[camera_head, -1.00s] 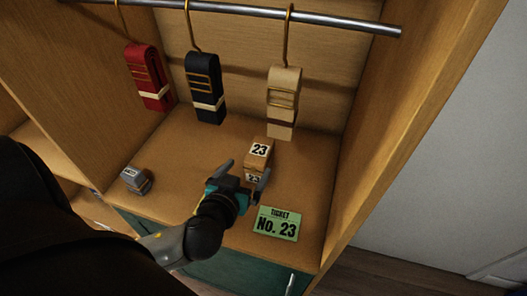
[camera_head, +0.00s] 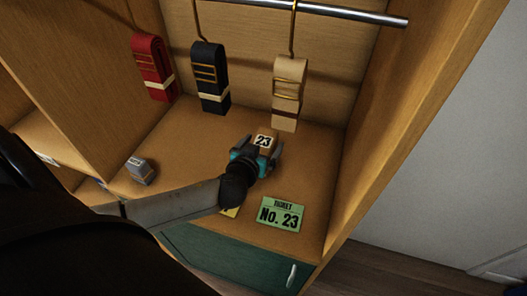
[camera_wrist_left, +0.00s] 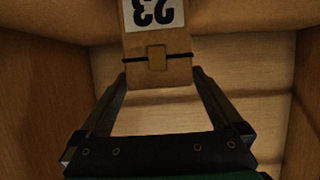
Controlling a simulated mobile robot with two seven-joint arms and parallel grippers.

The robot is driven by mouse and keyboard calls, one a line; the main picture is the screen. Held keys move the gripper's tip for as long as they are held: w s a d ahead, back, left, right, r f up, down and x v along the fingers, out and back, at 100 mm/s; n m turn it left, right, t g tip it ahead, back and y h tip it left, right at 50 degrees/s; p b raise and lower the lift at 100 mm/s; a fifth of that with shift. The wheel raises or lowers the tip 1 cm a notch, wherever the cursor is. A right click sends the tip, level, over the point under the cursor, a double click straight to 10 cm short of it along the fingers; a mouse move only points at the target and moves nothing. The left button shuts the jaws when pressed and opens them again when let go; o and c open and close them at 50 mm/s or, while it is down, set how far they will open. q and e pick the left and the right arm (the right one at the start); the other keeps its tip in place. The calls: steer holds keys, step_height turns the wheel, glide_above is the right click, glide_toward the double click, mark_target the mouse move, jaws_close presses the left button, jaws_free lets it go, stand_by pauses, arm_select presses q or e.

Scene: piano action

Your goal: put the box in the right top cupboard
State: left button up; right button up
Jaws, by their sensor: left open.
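The small brown box (camera_head: 264,141) with a white "23" label stands on the cupboard floor near the back. It also shows in the left wrist view (camera_wrist_left: 157,72), with a dark band and a tan clasp on its face. My left gripper (camera_head: 260,151) is open at the box. In the left wrist view its fingers (camera_wrist_left: 160,84) lie on either side of the box's near end, with a slight gap showing at the right finger. The box's lower part is hidden behind my gripper in the head view. My right gripper is in neither view.
A green "No. 23" ticket (camera_head: 281,214) lies at the front. A small grey box (camera_head: 141,170) sits left. Red (camera_head: 152,68), navy (camera_head: 211,77) and beige (camera_head: 288,92) straps hang from a metal rail (camera_head: 330,12). A green front (camera_head: 240,258) with a handle is below.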

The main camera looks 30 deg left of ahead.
mark_target(267, 137)
arm_select(q)
steer(key=shift+x, duration=2.2)
steer(key=shift+a, duration=0.1)
